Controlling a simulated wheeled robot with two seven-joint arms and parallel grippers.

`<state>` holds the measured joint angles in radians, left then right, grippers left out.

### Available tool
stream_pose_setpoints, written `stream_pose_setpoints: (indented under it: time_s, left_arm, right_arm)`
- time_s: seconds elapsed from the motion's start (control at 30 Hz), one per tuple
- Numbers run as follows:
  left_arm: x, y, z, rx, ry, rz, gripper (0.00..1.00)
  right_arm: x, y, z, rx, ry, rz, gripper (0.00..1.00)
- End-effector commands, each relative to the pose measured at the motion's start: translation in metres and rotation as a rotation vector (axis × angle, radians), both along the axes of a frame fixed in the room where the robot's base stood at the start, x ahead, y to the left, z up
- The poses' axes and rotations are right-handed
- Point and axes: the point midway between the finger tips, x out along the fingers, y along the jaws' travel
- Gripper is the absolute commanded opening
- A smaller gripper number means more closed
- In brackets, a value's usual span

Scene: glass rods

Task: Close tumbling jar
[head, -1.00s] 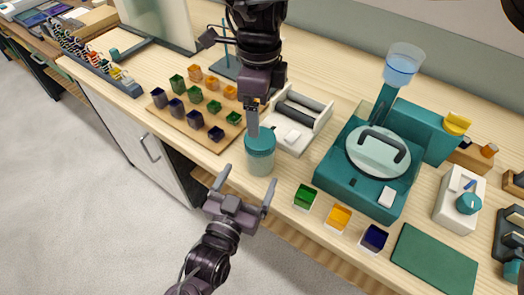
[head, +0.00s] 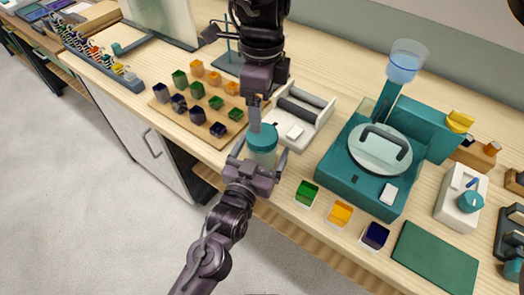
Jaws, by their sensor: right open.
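The tumbling jar, a pale clear cylinder (head: 263,159), stands upright near the front edge of the bench. Its teal lid (head: 263,136) is on top; whether it is seated or screwed tight I cannot tell. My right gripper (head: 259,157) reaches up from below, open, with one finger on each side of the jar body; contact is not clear. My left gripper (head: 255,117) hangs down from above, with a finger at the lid. Its fingers are seen nearly edge-on, so its opening is hidden.
A wooden board (head: 172,118) with several colored cups lies to the left. A white tray (head: 322,117) stands behind the jar. A teal machine (head: 345,185) with a round glass lid is to the right. Green, orange and dark blue pots (head: 339,214) line the front edge.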

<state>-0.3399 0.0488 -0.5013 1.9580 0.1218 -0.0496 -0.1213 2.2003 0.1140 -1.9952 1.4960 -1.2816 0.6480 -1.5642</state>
Motion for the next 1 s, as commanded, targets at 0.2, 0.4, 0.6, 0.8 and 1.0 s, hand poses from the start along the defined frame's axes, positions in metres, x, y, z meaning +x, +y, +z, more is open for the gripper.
stream_pose_setpoints:
  time_s: [0.2, 0.4, 0.6, 0.8, 1.0]
  left_arm:
    - [-0.0004, 0.0001, 0.0000, 0.000, 0.000, 0.000, 0.71]
    - [-0.0005, 0.0002, -0.0001, 0.000, 0.000, 0.000, 0.45]
    - [-0.0005, 0.0002, -0.0001, 0.000, 0.000, 0.000, 0.19]
    - [-0.0006, 0.0002, -0.0002, 0.000, 0.000, 0.000, 0.00]
    - [-0.0006, 0.0002, -0.0003, 0.000, 0.001, 0.000, 0.00]
  right_arm:
    - [0.0000, 0.0000, 0.0000, 0.000, 0.000, 0.000, 0.81]
    - [0.0000, 0.0000, 0.0000, 0.000, 0.000, 0.000, 0.81]
    - [0.0000, 0.0000, 0.0000, 0.000, 0.000, 0.000, 0.81]
    - [-0.0001, 0.0001, -0.0001, 0.000, 0.000, 0.105, 0.81]
    - [0.0000, 0.0004, -0.0002, 0.001, 0.001, 0.423, 0.81]
